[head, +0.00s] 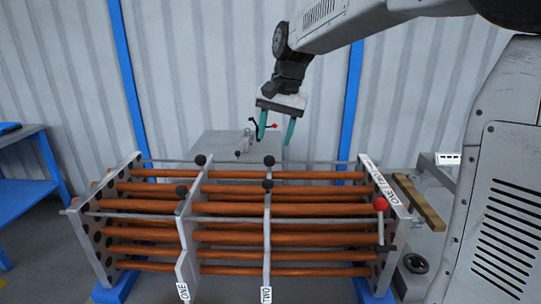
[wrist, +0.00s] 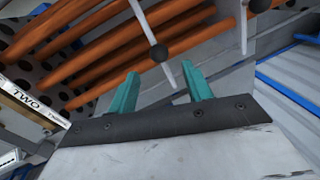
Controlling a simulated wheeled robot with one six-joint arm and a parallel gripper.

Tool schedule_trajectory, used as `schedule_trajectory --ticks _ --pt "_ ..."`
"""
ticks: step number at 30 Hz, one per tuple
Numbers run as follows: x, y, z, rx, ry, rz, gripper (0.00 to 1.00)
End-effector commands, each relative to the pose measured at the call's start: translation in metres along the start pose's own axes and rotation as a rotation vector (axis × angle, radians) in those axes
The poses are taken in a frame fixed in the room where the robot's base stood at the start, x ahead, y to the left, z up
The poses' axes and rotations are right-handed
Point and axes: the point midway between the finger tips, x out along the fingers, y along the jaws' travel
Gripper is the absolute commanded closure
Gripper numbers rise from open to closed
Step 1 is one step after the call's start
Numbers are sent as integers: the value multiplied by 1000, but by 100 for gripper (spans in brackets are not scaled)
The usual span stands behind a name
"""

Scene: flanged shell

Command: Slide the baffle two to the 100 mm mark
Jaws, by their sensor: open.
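Baffle two (head: 267,235) is a thin grey upright plate around the copper tubes, right of the middle of the bundle. It has a "TWO" tag at its bottom and two black ball knobs at its top. Baffle one (head: 187,235) stands to its left with its own tag and knobs. My gripper (head: 277,130) is open and empty, above and behind baffle two's knobs, apart from them. In the wrist view its teal fingers (wrist: 163,88) point toward the tubes, and a black knob (wrist: 158,53) shows beyond the gap. I cannot tell which baffle that knob belongs to. No readable 100 mm mark shows.
Perforated end plates (head: 393,225) close both ends of the bundle. A red-knobbed lever (head: 380,204) stands at the right end. Grey rods run lengthwise along the bundle. A blue table (head: 25,195) is at the left.

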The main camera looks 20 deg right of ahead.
Motion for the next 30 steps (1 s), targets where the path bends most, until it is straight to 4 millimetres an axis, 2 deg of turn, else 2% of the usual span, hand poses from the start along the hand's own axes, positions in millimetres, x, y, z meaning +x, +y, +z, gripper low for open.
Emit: schedule_trajectory --ticks 6,12,23,28,30 --pt "37 0 1 -2 -3 2 50" --pt "60 0 1 -3 -1 1 50" --pt "66 1 1 -3 0 1 50" --pt "66 1 1 -3 0 1 97" --pt "66 1 1 -3 0 1 100"
